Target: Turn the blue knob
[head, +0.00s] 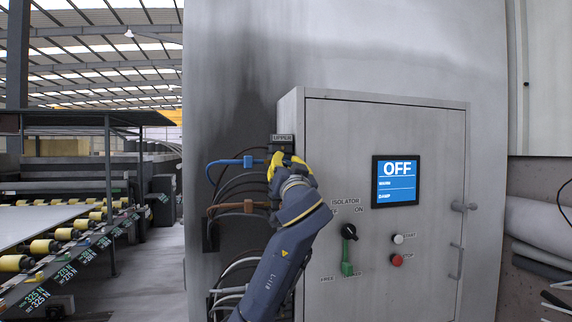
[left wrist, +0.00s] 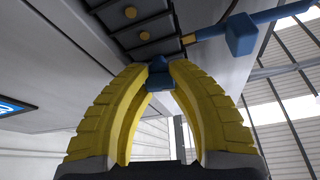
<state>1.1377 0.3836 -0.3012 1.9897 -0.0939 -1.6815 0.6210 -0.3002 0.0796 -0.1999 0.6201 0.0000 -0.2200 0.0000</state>
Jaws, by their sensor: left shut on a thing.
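The blue knob (left wrist: 160,76) is pinched between the yellow fingertips of my left gripper (left wrist: 158,70) in the left wrist view. It sits close to a dark panel with round brass-coloured studs. In the head view, my left gripper (head: 281,161) is at the left edge of the cabinet, just under the UPPER label (head: 283,139). Its fingers hide the knob there. A blue pipe (head: 226,162) with a blue block on it runs left from the fingers. My right gripper is in neither view.
Dark hoses and a copper-coloured pipe (head: 235,207) lie below the blue pipe.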

